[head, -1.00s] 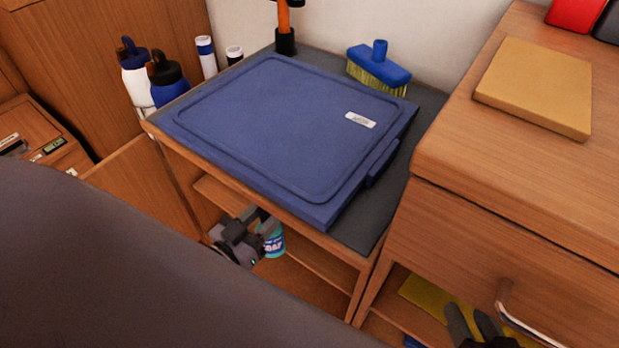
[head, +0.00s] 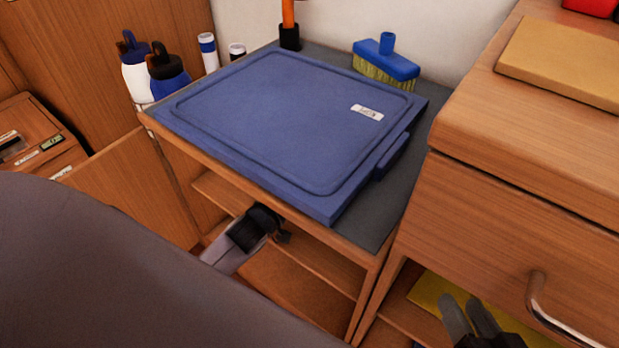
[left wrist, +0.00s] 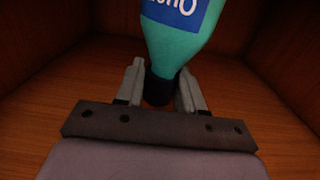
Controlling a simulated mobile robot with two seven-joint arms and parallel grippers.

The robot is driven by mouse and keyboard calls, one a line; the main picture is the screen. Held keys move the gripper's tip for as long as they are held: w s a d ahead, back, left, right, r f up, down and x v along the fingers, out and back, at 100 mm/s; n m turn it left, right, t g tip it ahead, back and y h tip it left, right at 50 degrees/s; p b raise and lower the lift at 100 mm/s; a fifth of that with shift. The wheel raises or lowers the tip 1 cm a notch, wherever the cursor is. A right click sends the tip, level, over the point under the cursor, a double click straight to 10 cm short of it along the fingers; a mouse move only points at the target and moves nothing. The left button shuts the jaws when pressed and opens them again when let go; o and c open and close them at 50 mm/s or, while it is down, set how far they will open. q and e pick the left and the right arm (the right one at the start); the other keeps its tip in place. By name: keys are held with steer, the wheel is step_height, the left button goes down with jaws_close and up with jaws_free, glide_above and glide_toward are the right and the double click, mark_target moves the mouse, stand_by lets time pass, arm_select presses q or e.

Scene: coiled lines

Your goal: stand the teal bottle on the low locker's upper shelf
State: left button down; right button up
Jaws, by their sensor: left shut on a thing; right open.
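The low locker (head: 360,258) is open at the front, and its upper shelf (head: 325,274) shows as a wooden board below the top. My left gripper (head: 272,222) reaches into the front opening, covering part of the shelf's edge. In the left wrist view it is shut on the dark neck end of the teal bottle (left wrist: 178,45), which has a blue label. The bottle is inside a wooden compartment; whether its base touches the board is not visible. The bottle is hidden in the head view. My right gripper (head: 470,312) is open and empty at lower right.
A blue lidded box (head: 290,130) and a brush (head: 385,62) are on the locker's top. Two bottles (head: 150,75) stand behind it at left. A drawer unit with a metal handle (head: 540,300) adjoins at right. Compartment walls flank my left gripper.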

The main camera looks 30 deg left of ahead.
arm_select(q)
steer(key=shift+f, duration=0.25)
steer(key=c, duration=0.7)
jaws_free()
arm_select(e)
steer(key=shift+s+d, duration=0.2)
steer(key=shift+d, duration=0.1)
arm_select(q)
steer(key=shift+r, duration=0.15)
arm_select(e)
steer(key=shift+r, duration=0.1)
